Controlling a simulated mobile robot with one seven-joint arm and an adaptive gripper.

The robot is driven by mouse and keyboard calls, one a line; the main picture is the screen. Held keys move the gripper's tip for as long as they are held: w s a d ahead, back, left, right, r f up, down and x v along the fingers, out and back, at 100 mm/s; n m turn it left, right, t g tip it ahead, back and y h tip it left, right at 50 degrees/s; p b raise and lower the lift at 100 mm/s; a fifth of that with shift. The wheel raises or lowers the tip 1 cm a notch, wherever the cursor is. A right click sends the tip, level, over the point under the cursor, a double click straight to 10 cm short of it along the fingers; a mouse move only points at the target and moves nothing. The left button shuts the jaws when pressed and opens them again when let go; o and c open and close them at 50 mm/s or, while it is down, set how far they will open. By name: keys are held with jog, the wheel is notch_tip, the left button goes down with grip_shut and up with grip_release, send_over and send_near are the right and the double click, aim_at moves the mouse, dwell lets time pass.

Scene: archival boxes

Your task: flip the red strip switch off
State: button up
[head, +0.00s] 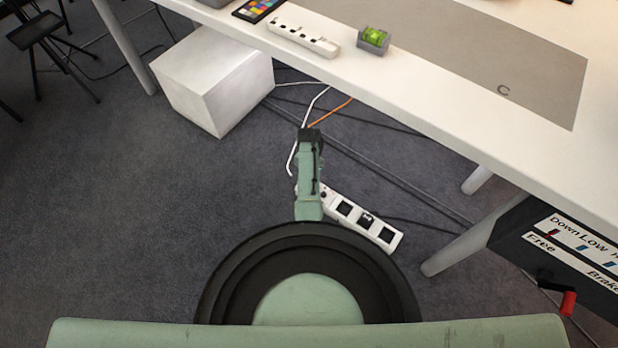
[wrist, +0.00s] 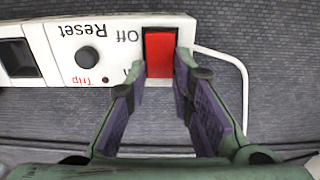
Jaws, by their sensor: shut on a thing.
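The white power strip (head: 385,236) lies on the carpet below the table in the head view. It also shows across the top of the wrist view (wrist: 115,65), with its lettering upside down. The red rocker switch (wrist: 160,53) is at the strip's end, beside the word "Off"; a second label is mostly hidden by a finger. Which way the rocker is tilted I cannot tell. My gripper (wrist: 158,78) has its fingertips at either side of the switch, shut on it. In the head view, my arm hides the switch end of the strip.
Next to the switch are a black Reset button (wrist: 88,57) and a socket (wrist: 17,58). A white cord (wrist: 238,70) runs from the strip's end. The table (head: 420,110) overhangs the floor, with a white box (head: 213,82) beneath. Open carpet lies to the left.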

jog(key=shift+s+a+r+t+h+p, duration=0.15)
jog(key=shift+s+r+t+h+p, duration=0.2)
jog(key=shift+p, duration=0.6)
grip_shut()
jog(key=shift+w+f+t, duration=0.1)
jog(key=shift+f+t, duration=0.15)
jog(key=shift+t, duration=0.1)
jog(key=o, duration=1)
grip_release()
jog(key=shift+w, duration=0.1)
